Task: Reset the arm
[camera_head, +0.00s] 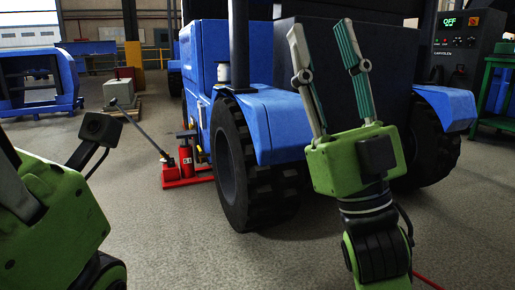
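My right gripper (322,34) points up in front of the blue tractor. Its two pale, teal-lined fingers stand apart with nothing between them, and its green body is below. At the left edge, part of my green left arm (65,215) shows, with a black camera-like box (100,128) on a bracket. A grey finger-like piece (14,190) of my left gripper is cut off by the frame, so its opening is hidden.
The blue tractor (280,125) with large black tyres (245,170) stands close behind my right gripper. A red jack (186,160) with a long handle sits beside it. A control cabinet (462,50) and green table (497,62) stand right. The front centre floor is clear.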

